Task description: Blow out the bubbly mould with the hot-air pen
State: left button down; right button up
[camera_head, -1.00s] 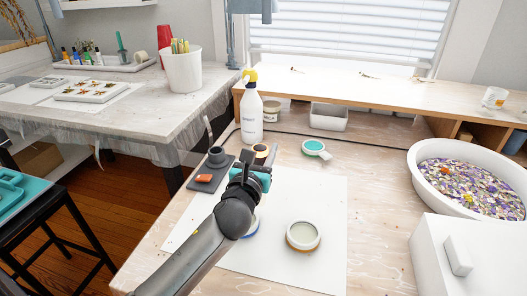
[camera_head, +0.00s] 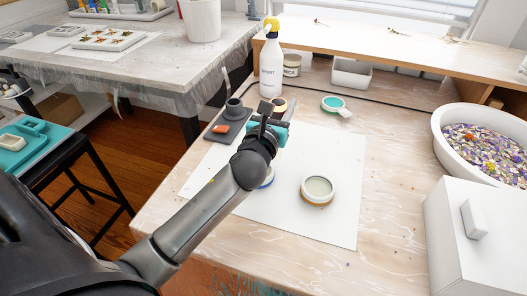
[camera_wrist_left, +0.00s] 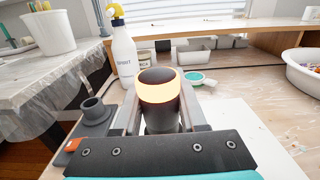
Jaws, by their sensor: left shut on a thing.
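My left gripper (camera_head: 268,118) is shut on the hot-air pen (camera_wrist_left: 157,92), a dark cylinder with a glowing orange band under its black cap. In the head view its orange part (camera_head: 280,104) shows just beyond the fingers. The pen's dark stand (camera_head: 228,125), with a round socket and an orange switch, is just left of the gripper. A round mould (camera_head: 318,187) with a white rim and orange base lies on the white sheet. A second, blue-edged mould (camera_head: 267,180) is mostly hidden behind my left arm. I cannot tell bubbles in either. My right gripper is out of view.
A white spray bottle (camera_head: 271,72) with a yellow head stands behind the gripper. A teal round dish (camera_head: 333,103) lies beyond the white sheet (camera_head: 335,228). A white box (camera_head: 480,235) and a basin of petals (camera_head: 446,135) stand at right. A dark cable crosses the bench.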

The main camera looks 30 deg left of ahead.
pick_arm(q)
jog(key=s+a+p, duration=0.1)
jog(key=s, duration=0.5)
jog(key=shift+s+a+p, duration=0.15)
jog(key=shift+p, duration=0.25)
jog(key=shift+r, duration=0.1)
dwell(1.1)
jog(key=w+d+r+p, duration=0.1)
jog(key=w+r+p, duration=0.5)
jog(key=r+p, duration=0.3)
jog(key=shift+w+d+p, duration=0.15)
jog(key=shift+w+p, duration=0.2)
jog(key=shift+p, duration=0.2)
